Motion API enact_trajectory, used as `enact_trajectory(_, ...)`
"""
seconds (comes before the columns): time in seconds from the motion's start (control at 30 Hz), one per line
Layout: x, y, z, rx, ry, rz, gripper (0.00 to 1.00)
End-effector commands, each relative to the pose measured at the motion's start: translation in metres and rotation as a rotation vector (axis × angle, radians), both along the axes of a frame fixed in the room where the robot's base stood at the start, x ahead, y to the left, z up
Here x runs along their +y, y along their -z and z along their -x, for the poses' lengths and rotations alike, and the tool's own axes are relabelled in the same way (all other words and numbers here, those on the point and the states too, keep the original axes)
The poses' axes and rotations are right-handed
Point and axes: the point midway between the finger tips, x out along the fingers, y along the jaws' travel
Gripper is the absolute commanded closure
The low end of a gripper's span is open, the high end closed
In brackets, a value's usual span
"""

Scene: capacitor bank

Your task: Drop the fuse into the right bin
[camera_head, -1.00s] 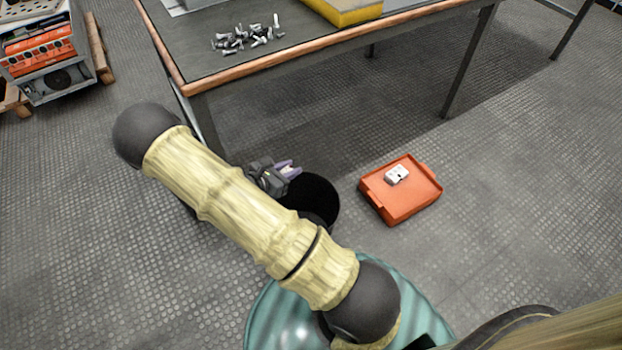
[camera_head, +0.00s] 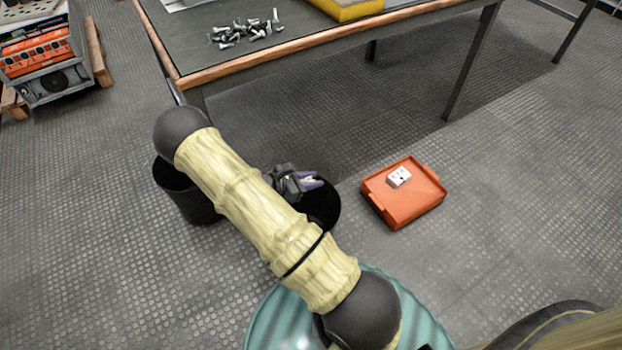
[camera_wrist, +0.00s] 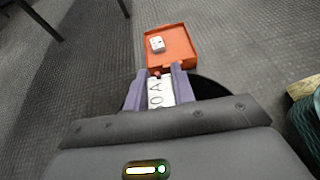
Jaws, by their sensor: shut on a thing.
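My gripper (camera_head: 314,182) is shut on the fuse (camera_wrist: 160,92), a pale piece with dark lettering between the purple fingers in the wrist view. In the head view the fuse is only a small pale bit between the fingertips. The gripper is above the right black bin (camera_head: 323,205), whose dark opening also shows behind the fingers in the wrist view (camera_wrist: 208,88). The left black bin (camera_head: 190,195) stands apart to the left, partly hidden by my arm. The inside of the right bin is too dark to read.
An orange tray (camera_head: 405,211) with a white socket-like block (camera_head: 399,177) lies on the floor right of the right bin. A workbench (camera_head: 300,45) with several loose bolts (camera_head: 240,33) stands behind. A cart (camera_head: 40,60) is at far left.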

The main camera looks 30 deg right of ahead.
Motion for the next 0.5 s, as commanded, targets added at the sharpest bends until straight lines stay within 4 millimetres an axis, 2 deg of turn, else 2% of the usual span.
enact_trajectory(0.03, 0.0, 0.013, 0.0, 0.0, 0.0, 0.0, 0.99)
enact_trajectory(0.2, 0.0, 0.03, 0.0, -0.001, 0.0, 0.001, 0.99)
enact_trajectory(0.5, 0.0, 0.036, 0.0, -0.001, 0.0, 0.0, 0.99)
